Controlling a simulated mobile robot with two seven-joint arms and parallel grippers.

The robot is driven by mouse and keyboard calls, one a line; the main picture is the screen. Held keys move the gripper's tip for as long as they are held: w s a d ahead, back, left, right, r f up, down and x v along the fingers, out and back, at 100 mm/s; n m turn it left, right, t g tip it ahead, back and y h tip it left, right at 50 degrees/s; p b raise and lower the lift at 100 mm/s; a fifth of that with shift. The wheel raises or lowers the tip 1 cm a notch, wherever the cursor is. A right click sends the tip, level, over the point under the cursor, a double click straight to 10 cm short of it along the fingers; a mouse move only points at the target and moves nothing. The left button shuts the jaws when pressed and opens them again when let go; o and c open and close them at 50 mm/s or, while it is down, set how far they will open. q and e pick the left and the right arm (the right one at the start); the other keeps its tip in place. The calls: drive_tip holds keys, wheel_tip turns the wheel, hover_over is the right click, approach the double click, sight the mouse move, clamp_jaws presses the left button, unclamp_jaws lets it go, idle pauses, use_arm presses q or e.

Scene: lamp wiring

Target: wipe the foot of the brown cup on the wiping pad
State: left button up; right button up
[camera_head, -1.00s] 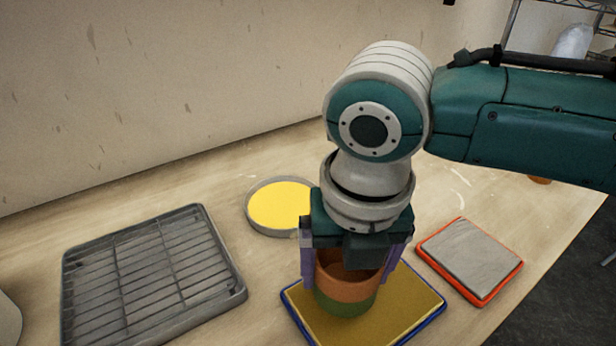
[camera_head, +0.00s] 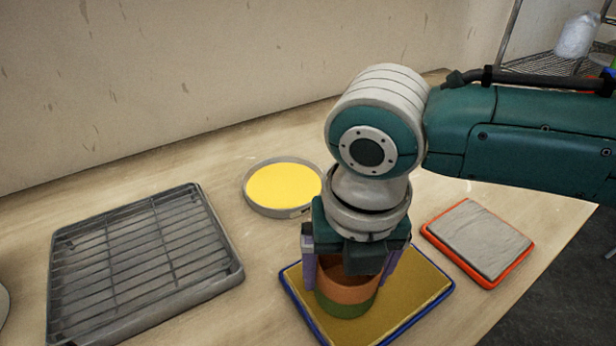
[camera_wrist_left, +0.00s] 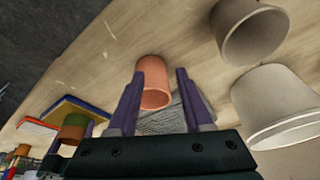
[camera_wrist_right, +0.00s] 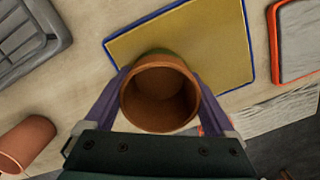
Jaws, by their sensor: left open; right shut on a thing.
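The brown cup (camera_head: 347,290), with a green band round its lower part, is upright over the mustard pad in a blue frame (camera_head: 418,290). My right gripper (camera_wrist_right: 160,90) is shut on it, one finger on each side. In the right wrist view the cup (camera_wrist_right: 160,95) shows its open, empty inside. Its foot is hidden, so I cannot tell whether it touches the pad. My left gripper (camera_wrist_left: 156,88) is open; it is outside the head view. A plain terracotta cup (camera_wrist_left: 155,92) appears between its fingers, with no visible grip.
A grey rack (camera_head: 145,262) lies at left and a round dish of yellow (camera_head: 283,187) behind the pad. A red-framed tray with a grey slab (camera_head: 478,240) lies at right. Two pale cups (camera_wrist_left: 250,30) (camera_wrist_left: 275,105) stand near my left gripper.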

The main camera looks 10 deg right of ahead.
drive_tip(key=shift+f+b, duration=0.3)
drive_tip(key=shift+f, duration=0.05)
idle(0.6)
drive_tip(key=shift+d, duration=0.1)
